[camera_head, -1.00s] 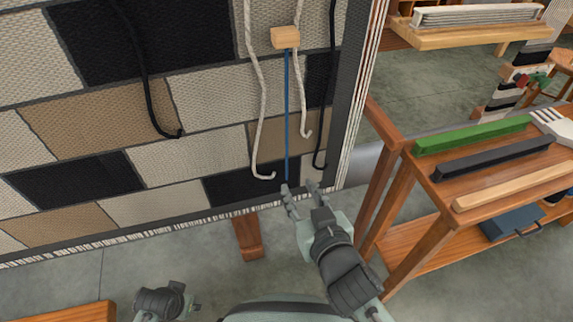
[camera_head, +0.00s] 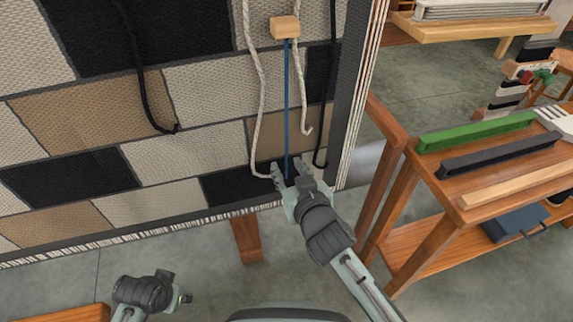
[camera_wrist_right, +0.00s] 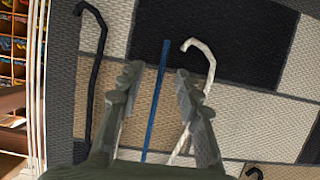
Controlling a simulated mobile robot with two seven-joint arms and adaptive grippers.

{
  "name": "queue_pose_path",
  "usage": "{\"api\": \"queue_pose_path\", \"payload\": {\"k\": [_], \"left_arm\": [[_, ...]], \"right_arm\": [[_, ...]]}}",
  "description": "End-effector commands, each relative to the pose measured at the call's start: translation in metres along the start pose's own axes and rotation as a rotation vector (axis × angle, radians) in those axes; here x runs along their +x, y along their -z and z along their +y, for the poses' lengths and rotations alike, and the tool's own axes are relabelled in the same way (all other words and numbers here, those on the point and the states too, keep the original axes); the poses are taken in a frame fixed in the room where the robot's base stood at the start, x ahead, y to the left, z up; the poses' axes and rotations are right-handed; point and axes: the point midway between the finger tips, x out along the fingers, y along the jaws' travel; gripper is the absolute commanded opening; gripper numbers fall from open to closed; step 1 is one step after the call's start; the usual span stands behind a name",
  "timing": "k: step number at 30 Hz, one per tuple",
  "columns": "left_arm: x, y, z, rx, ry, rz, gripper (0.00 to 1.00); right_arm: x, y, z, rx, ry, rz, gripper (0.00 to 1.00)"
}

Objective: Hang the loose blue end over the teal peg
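The blue strand (camera_head: 287,100) hangs straight down from a small wooden block (camera_head: 285,27) in front of the checked weaving. It also shows in the right wrist view (camera_wrist_right: 156,95), with its free end between and just beyond my fingers. My right gripper (camera_head: 291,169) is open, one finger on each side of the strand's lower part; in the wrist view (camera_wrist_right: 158,76) neither finger clearly touches it. My left gripper (camera_head: 183,297) is low at the left, away from the weaving; its fingers are unclear. I cannot make out a teal peg for certain.
White cords (camera_head: 258,85) and black cords (camera_head: 331,90) with hooked ends hang beside the blue strand. A wooden cart (camera_head: 480,175) at the right bears green, dark and pale bars. A small red and green item (camera_head: 537,77) shows behind it.

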Motion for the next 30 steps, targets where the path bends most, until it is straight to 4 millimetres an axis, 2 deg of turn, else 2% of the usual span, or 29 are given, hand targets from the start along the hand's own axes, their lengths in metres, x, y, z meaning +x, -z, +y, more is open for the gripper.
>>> {"api": "queue_pose_path", "payload": {"k": [3,20,26,30], "left_arm": [[0.0,0.0,0.0,0.0,0.0,0.0,0.4],[0.0,0.0,0.0,0.0,-0.001,0.0,0.4],[-0.001,0.001,0.0,0.0,-0.001,0.001,0.4],[-0.012,0.004,-0.002,0.001,0.0,0.002,0.4]], "right_arm": [[0.0,0.0,0.0,0.0,0.0,0.0,0.34],[0.0,0.0,0.0,0.0,0.0,0.0,0.0],[-0.001,0.0,0.0,0.0,0.0,0.0,0.0],[-0.009,0.009,-0.002,0.0,0.0,-0.001,0.0]]}}
